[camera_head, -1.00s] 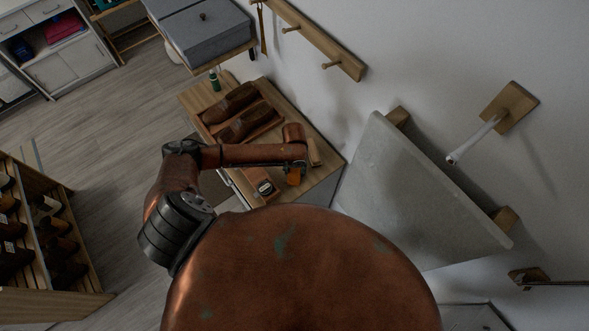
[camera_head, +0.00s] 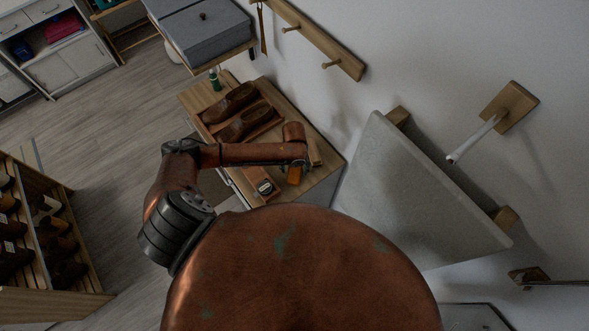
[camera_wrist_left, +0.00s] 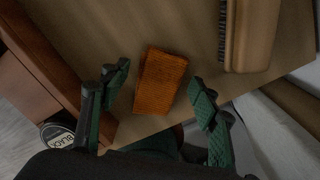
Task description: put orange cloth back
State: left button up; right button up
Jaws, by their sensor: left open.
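The folded orange cloth (camera_head: 294,175) lies on the wooden cabinet top near its front edge. In the left wrist view the orange cloth (camera_wrist_left: 160,80) sits between the two open fingers of my left gripper (camera_wrist_left: 158,95), with a gap on each side. In the head view my left arm reaches over the cabinet from the left, and its wrist hides most of the gripper. My right gripper does not show.
A wooden brush (camera_wrist_left: 250,35) lies right of the cloth. A wooden tray (camera_wrist_left: 35,65) is on the left, with a round black tin (camera_wrist_left: 57,135) nearby. A grey slab (camera_head: 400,190) stands against the wall.

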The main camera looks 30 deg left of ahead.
aim_at(294, 170)
pick_arm(q)
notch_tip(294, 170, up, 12)
jog(key=shift+f+b, duration=0.2)
jog(key=shift+b, duration=0.1)
